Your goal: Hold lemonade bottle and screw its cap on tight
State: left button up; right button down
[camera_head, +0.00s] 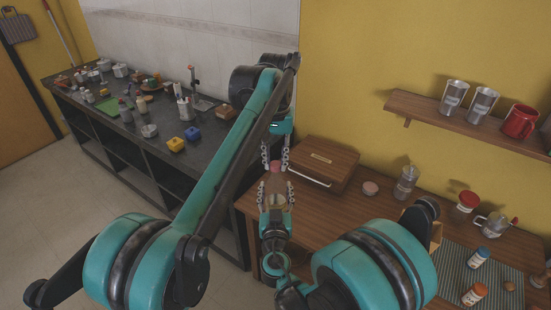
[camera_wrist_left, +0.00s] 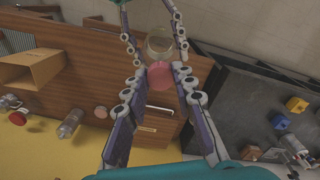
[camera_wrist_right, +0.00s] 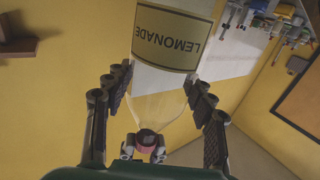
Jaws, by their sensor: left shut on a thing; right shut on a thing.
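The lemonade bottle (camera_head: 275,186) is clear, with a cream label, and sits in the air by the left edge of the wooden counter. Its label (camera_wrist_right: 172,40) reads LEMONADE, upside down in the right wrist view. My right gripper (camera_head: 276,198) is shut around the bottle from below in the head view. The pink-red cap (camera_wrist_left: 159,75) is at the bottle's mouth. My left gripper (camera_head: 276,158) comes from the far side, shut on the cap; its fingers flank the cap in the left wrist view. Whether the cap is tight cannot be seen.
A wooden box (camera_head: 324,164) stands on the wooden counter (camera_head: 385,232) just right of the grippers. A glass jar (camera_head: 406,182), red-lidded jar (camera_head: 466,204) and small bottles stand further right. A dark counter (camera_head: 165,130) with many items lies left.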

pick_arm(q)
jog(key=m, duration=1.1)
jog(key=shift+a+m, duration=0.1)
jog(key=shift+m, duration=0.3)
jog(key=m, duration=0.4)
jog(key=shift+w, duration=0.1)
jog(key=m, duration=1.2)
jog(key=shift+w+f, duration=0.1)
jog(key=m, duration=0.4)
jog(key=shift+m, duration=0.4)
jog(key=m, duration=0.3)
